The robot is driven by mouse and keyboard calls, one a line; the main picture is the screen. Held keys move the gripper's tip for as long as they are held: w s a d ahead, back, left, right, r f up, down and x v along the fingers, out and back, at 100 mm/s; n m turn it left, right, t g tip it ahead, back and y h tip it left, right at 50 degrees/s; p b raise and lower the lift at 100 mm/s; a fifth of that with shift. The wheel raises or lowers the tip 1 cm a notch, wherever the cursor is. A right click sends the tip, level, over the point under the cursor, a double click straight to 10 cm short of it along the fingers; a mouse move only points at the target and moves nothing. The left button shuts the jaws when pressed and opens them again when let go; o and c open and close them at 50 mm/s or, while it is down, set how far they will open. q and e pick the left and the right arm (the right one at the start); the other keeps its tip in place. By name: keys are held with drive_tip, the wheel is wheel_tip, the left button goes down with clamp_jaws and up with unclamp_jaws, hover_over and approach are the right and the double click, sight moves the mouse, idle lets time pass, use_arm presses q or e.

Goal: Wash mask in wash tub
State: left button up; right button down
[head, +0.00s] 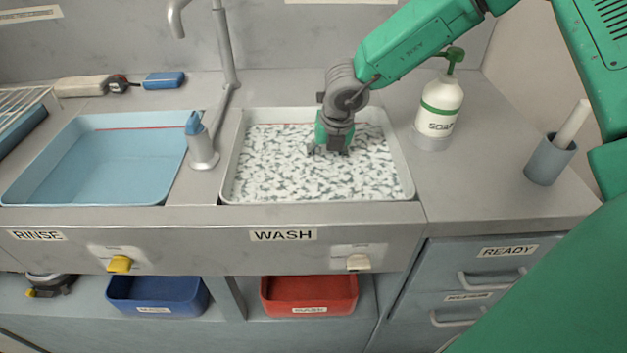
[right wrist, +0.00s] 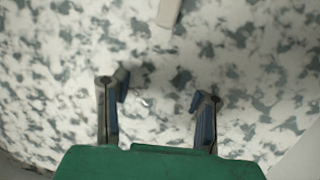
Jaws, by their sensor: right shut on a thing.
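The wash tub (head: 229,180) is a pale basin behind the WASH label, filled with white foam over grey-blue water. My right gripper (head: 328,150) points down into the tub, its fingertips at the foam right of the middle. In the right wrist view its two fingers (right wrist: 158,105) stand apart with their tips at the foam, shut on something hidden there. I cannot make out the mask in either view. My left gripper is out of view.
The rinse tub (head: 110,125) with blue water is at left. A soap bottle (head: 440,105) and a grey cup (head: 550,160) stand right of the wash tub. Blue (head: 157,293) and red (head: 310,293) bins sit below.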

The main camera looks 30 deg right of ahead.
drive_tip(key=shift+s+d+r, duration=0.15)
drive_tip(key=shift+s+d, duration=0.15)
drive_tip(key=shift+d, duration=0.35)
drive_tip(key=shift+s+d, duration=0.15)
drive_tip(key=shift+d, duration=0.15)
drive_tip(key=w+a, duration=0.1)
drive_tip(key=a, duration=0.2)
drive_tip(key=w+a, duration=0.1)
drive_tip(key=shift+w+a, duration=0.2)
drive_tip(key=shift+w, duration=0.1)
drive_tip(key=shift+w+a+p, duration=0.3)
drive_tip(key=shift+w+a, duration=0.25)
drive_tip(key=shift+a, duration=0.3)
drive_tip(key=shift+s+d+p, duration=0.3)
drive_tip(key=shift+s+d, duration=0.3)
drive_tip(key=shift+d, duration=0.4)
drive_tip(key=shift+s+d+p, duration=0.3)
drive_tip(key=shift+s+d, duration=0.35)
drive_tip(key=shift+d, duration=0.4)
drive_tip(key=shift+s+d+p, duration=0.3)
drive_tip(key=shift+s+d, duration=0.3)
drive_tip(key=shift+d, duration=0.4)
